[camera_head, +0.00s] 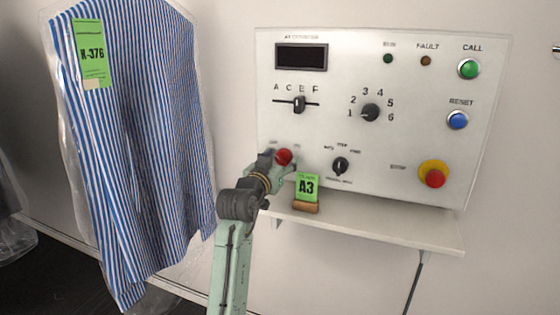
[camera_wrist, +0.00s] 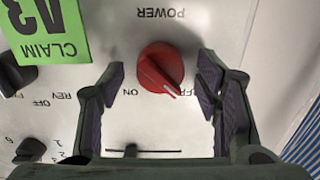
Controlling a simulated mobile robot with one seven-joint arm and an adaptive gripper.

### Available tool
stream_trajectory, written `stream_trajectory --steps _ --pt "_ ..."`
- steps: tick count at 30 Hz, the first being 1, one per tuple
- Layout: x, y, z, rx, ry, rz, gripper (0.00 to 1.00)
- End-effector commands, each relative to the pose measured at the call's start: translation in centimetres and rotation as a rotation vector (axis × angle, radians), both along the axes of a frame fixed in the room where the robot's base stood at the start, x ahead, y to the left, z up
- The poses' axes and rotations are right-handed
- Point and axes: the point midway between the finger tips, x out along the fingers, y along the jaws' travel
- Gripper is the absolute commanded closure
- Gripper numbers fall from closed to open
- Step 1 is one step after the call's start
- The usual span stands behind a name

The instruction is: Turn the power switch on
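The power switch is a round red knob (camera_wrist: 160,68) on the white control panel, under the word POWER, which appears upside down in the wrist view. Its pale pointer mark points down and right there, away from the ON label (camera_wrist: 130,92). In the head view the red knob (camera_head: 284,157) is at the panel's lower left. My gripper (camera_wrist: 161,76) is open, with one finger on each side of the knob and a visible gap on both sides. In the head view my gripper (camera_head: 278,168) is at the knob, its fingers partly hidden.
A green A3 claim tag (camera_head: 307,187) stands in a wooden holder on the shelf (camera_head: 400,230), close right of my gripper. A black selector knob (camera_head: 340,165) and a red-and-yellow stop button (camera_head: 434,175) are farther right. A bagged striped shirt (camera_head: 150,130) hangs at left.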

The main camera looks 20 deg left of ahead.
Motion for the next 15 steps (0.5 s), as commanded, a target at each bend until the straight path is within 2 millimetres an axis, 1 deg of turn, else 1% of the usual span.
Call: stream_trajectory --steps 1,2,15 --pt "-0.02 0.01 0.01 0.000 0.000 0.000 0.46" --pt "-0.02 0.01 0.01 0.000 0.000 0.000 0.48" --pt "-0.04 0.01 0.02 0.000 0.000 0.000 0.77"
